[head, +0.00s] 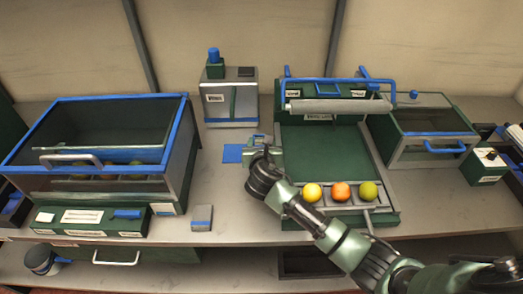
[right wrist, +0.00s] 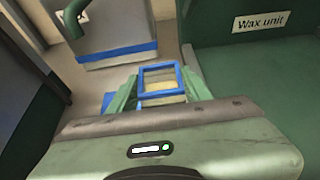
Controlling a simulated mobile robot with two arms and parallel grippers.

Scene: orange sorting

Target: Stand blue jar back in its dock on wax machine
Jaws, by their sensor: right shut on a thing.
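My right gripper (head: 260,150) is over the counter, left of the green wax machine. In the right wrist view its fingers (right wrist: 160,92) are shut on the blue jar (right wrist: 160,69), a square blue-rimmed container with something yellowish inside. The jar is small and partly hidden by the gripper in the head view (head: 257,137). The wax machine shows its "Wax unit" label in the right wrist view (right wrist: 261,22) and its green bed in the head view (head: 325,150). I cannot make out the dock. My left gripper is not in view.
A grey dispenser box (head: 231,100) with a blue-capped top stands behind the gripper. A blue patch (head: 232,153) lies on the counter just left of it. A large blue-edged bin (head: 100,97) is at left. Yellow, orange and green fruit sit in a tray (head: 341,209) at the front.

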